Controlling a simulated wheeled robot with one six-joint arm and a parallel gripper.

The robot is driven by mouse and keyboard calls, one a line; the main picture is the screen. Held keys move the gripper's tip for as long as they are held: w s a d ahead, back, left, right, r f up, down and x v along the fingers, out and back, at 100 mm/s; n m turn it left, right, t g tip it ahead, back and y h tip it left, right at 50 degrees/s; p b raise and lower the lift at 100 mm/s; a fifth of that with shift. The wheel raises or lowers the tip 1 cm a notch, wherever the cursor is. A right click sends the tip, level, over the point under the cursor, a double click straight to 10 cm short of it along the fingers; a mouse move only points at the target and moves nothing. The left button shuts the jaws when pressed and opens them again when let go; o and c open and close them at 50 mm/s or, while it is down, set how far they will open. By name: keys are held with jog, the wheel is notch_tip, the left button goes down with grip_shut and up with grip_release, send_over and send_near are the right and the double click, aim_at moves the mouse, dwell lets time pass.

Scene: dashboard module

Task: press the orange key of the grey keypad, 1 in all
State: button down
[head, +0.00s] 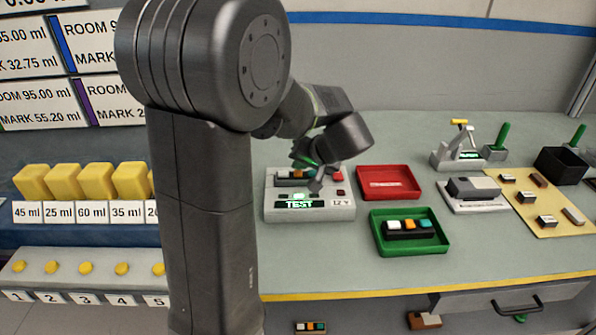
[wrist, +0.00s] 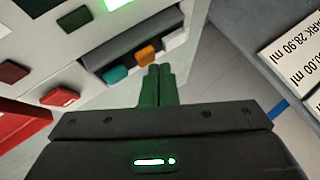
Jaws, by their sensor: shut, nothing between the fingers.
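The grey keypad (wrist: 125,45) sits in a bay of the light grey tester (head: 335,208), whose display (head: 299,204) reads TEST. In the wrist view its teal key (wrist: 116,75) and orange key (wrist: 146,55) show, with a whitish key (wrist: 174,41) beside them. In the head view the keypad is partly hidden by my gripper. My gripper (wrist: 157,70) is shut and empty, its green fingertips together just by the orange key. I cannot tell whether they touch it. My gripper also shows over the tester in the head view (head: 308,164).
A red tray (head: 390,196) stands right of the tester. A green tray (head: 440,246) in front of it holds a dark module (head: 408,231) with white, orange and teal keys. A grey device (head: 472,188) and a tan mat (head: 560,225) with small parts are farther right.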

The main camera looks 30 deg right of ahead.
aim_at(301, 174)
jog(key=shift+r, duration=0.4)
jog(key=shift+r, duration=0.1)
jog(key=shift+r+p, duration=1.45)
jog(key=shift+r, duration=1)
jog(key=shift+f, duration=0.15)
